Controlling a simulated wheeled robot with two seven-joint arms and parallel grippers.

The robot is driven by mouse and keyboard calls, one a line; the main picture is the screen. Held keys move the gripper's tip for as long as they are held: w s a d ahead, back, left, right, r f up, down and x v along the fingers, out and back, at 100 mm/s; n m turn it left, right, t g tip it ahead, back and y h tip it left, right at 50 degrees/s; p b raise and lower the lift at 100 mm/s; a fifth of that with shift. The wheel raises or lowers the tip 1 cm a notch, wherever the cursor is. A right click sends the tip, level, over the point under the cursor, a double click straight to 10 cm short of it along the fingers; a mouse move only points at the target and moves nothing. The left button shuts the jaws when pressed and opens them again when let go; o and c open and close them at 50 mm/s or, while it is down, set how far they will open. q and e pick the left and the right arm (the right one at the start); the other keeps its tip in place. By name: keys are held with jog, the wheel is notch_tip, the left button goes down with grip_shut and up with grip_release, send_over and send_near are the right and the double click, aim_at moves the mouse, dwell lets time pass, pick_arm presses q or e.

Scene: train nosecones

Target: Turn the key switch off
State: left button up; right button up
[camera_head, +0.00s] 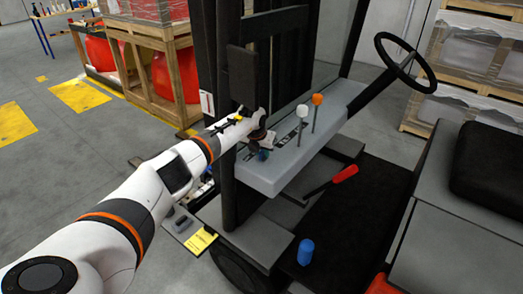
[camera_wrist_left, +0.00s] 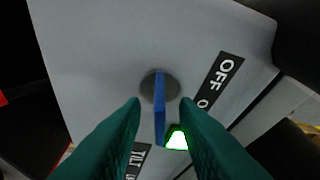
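The key switch shows in the left wrist view as a thin blue key (camera_wrist_left: 160,98) in a round dark socket (camera_wrist_left: 152,85) on the grey console (camera_wrist_left: 95,60). An OFF label (camera_wrist_left: 225,68) lies to its right, with a partly hidden label below it. My left gripper (camera_wrist_left: 160,105) has its two green fingers on either side of the key, with a gap on each side. In the head view my left gripper (camera_head: 263,153) is at the near-left end of the console (camera_head: 262,180); the key cannot be made out there.
White-knobbed (camera_head: 302,111) and orange-knobbed (camera_head: 317,99) levers stand on the console to the right of my gripper. A steering wheel (camera_head: 405,62) is farther right. A dark mast (camera_head: 228,150) rises close to my left wrist. A red-handled lever (camera_head: 345,173) is lower down.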

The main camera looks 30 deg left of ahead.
pick_arm(q)
grip_shut()
jog(key=n+y+b, duration=0.1)
jog(key=n, duration=0.2)
jog(key=shift+f+n+g, duration=0.1)
jog(key=shift+n+g, duration=0.2)
jog(key=shift+g, duration=0.1)
jog(key=n+b, duration=0.1)
jog(key=n+y+b, duration=0.1)
jog(key=n, duration=0.1)
jog(key=shift+f+n+g+y, duration=0.1)
jog(key=shift+n+g+y, duration=0.2)
jog(key=n+g+b, duration=0.1)
jog(key=n+b, duration=0.2)
jog(key=n+g+y+b, duration=0.1)
jog(key=n+b, duration=0.2)
jog(key=b, duration=0.1)
jog(key=shift+f, duration=0.1)
jog(key=shift+r+n+g+b, duration=0.25)
jog(key=shift+n+g+b, duration=0.15)
jog(key=shift+n+b, duration=0.6)
